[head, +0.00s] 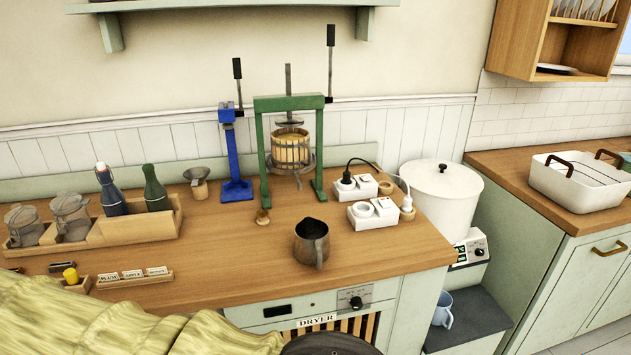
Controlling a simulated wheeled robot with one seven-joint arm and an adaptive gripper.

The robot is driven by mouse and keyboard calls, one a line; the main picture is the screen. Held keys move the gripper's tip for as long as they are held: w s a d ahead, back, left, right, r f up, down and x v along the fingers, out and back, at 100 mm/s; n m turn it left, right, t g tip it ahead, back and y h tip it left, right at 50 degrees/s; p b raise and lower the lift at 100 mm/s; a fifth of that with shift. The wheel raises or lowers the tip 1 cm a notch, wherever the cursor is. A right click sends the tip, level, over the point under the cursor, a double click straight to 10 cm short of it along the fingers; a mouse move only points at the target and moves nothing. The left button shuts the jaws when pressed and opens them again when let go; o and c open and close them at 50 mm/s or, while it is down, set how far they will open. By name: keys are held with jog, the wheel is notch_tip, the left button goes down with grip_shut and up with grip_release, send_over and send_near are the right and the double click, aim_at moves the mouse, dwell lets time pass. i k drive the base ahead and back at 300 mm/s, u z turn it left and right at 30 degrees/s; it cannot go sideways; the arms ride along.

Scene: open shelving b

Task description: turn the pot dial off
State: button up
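A large white pot (440,196) with a lid and a dark knob stands to the right of the wooden counter. Its front control panel (468,252) carries a round black dial (478,252). The dial is small here, so I cannot tell which way its pointer faces. My arm, in a yellow-green cover, crosses the lower left, and a dark rounded part shows at the bottom edge. My gripper's fingers are not in view.
A dryer (318,322) under the counter has its own black dial (356,303). A metal jug (312,242), white sockets (372,213) and a green press (262,150) stand on the counter.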

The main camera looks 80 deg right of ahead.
aim_at(479, 251)
jog(key=z, duration=3.8)
jog(key=i, duration=1.65)
